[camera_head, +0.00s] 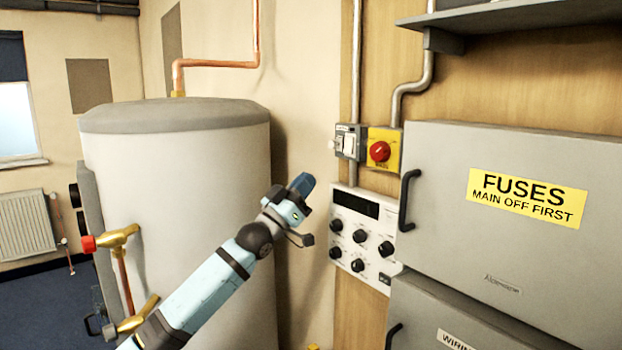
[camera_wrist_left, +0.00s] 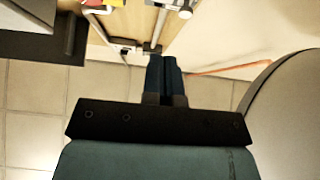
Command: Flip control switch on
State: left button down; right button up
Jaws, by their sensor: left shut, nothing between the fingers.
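A small grey switch box with white switches (camera_head: 350,141) is mounted on the wood-coloured board, left of a yellow box with a red round button (camera_head: 379,150). I cannot tell the position of its switches. A white control panel (camera_head: 362,240) with black knobs and a dark display is below it. My left gripper (camera_head: 303,184) is in front of the wall, below and left of the switch box, apart from it in the picture. Its fingers are together and empty in the left wrist view (camera_wrist_left: 164,72). My right gripper is not in view.
A large grey-white tank (camera_head: 180,190) stands left, with brass valves (camera_head: 118,237) on its side. A grey fuse cabinet (camera_head: 500,210) with a black handle (camera_head: 406,200) juts out on the right. A dark shelf (camera_head: 515,22) hangs above. Metal conduits (camera_head: 414,80) run up the board.

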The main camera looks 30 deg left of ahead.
aim_at(347, 152)
pick_arm(q)
jog(key=p+x, duration=0.1)
jog(key=x, duration=0.2)
jog(key=w+f+p+x, duration=0.1)
jog(key=x, duration=0.2)
jog(key=p+x, duration=0.1)
jog(key=x, duration=0.3)
jog(key=shift+w+d+f, duration=0.2)
jog(key=shift+d+f, duration=0.05)
jog(key=shift+f, duration=0.15)
jog(key=shift+w+d+f+p, duration=0.1)
jog(key=shift+w+p, duration=0.2)
jog(key=shift+w+d+f+t+b, duration=0.15)
jog(key=shift+w+t+b, duration=0.3)
jog(key=shift+b, duration=0.75)
